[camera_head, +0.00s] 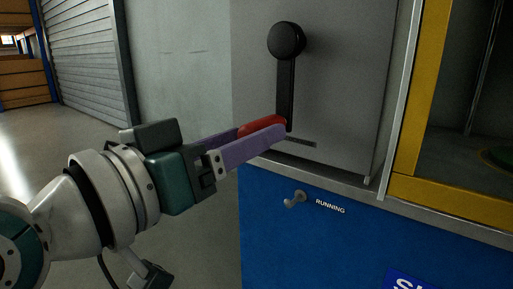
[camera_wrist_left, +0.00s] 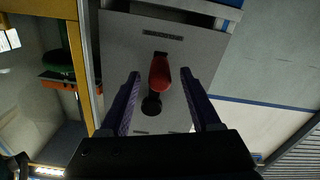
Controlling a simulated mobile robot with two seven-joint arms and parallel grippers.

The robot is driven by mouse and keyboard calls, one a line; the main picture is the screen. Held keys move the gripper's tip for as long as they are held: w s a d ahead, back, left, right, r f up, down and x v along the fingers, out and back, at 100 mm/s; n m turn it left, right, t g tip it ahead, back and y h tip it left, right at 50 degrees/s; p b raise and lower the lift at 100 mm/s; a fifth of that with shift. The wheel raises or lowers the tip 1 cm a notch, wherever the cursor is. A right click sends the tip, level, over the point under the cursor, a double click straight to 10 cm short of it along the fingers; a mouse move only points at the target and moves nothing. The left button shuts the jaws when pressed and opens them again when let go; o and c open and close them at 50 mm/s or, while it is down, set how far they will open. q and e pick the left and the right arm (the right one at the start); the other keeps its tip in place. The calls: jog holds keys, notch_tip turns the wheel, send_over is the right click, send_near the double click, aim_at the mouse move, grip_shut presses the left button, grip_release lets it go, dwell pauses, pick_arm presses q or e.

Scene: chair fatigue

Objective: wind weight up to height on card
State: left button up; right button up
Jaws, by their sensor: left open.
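A crank on the grey panel (camera_head: 345,85) has a black round hub (camera_head: 286,40), a black arm (camera_head: 286,85) hanging straight down, and a red handle (camera_head: 262,126) at its lower end. My left gripper (camera_head: 272,131) has its purple fingers on either side of the red handle. In the left wrist view, the red handle (camera_wrist_left: 160,72) lies between the open fingers (camera_wrist_left: 160,76), with a gap on both sides. The handle is partly hidden by the near finger in the head view. My right gripper is not in view. I cannot make out a weight or a card.
A yellow-framed enclosure (camera_head: 430,100) stands to the right, with a green rounded thing (camera_head: 499,157) inside. The floor at left is clear.

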pick_arm(q)
jog(key=shift+w+d, duration=0.35)
jog(key=shift+w, duration=0.15)
grip_shut()
dwell(1.2)
